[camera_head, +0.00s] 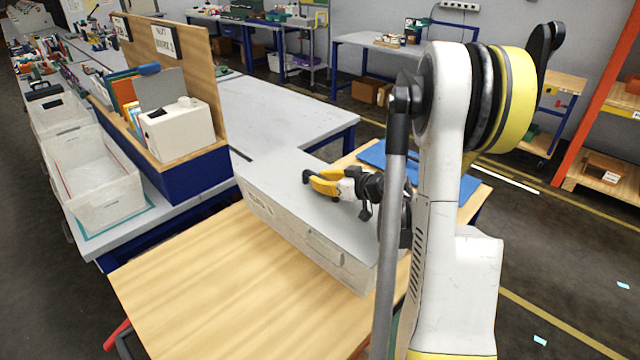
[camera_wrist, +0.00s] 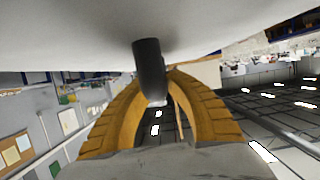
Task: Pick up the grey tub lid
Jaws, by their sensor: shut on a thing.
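The grey tub lid (camera_head: 275,180) lies flat on top of the pale tub (camera_head: 290,232), which stands on the wooden table. I see no clear gap between lid and tub. The lid's dark handle (camera_head: 308,176) sticks up from its middle. My gripper (camera_head: 322,182) has yellow fingers and reaches in from the right, low over the lid. In the wrist view, my gripper (camera_wrist: 158,88) is shut on the dark handle (camera_wrist: 149,65), with the lid's pale surface (camera_wrist: 80,40) across the top of the picture. The tub's far side is hidden.
The wooden table (camera_head: 200,285) is clear in front and left of the tub. A blue mat (camera_head: 374,154) lies behind it. A wooden-backed rack (camera_head: 192,75) with a white box (camera_head: 178,130) and an open white crate (camera_head: 95,180) stand to the left.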

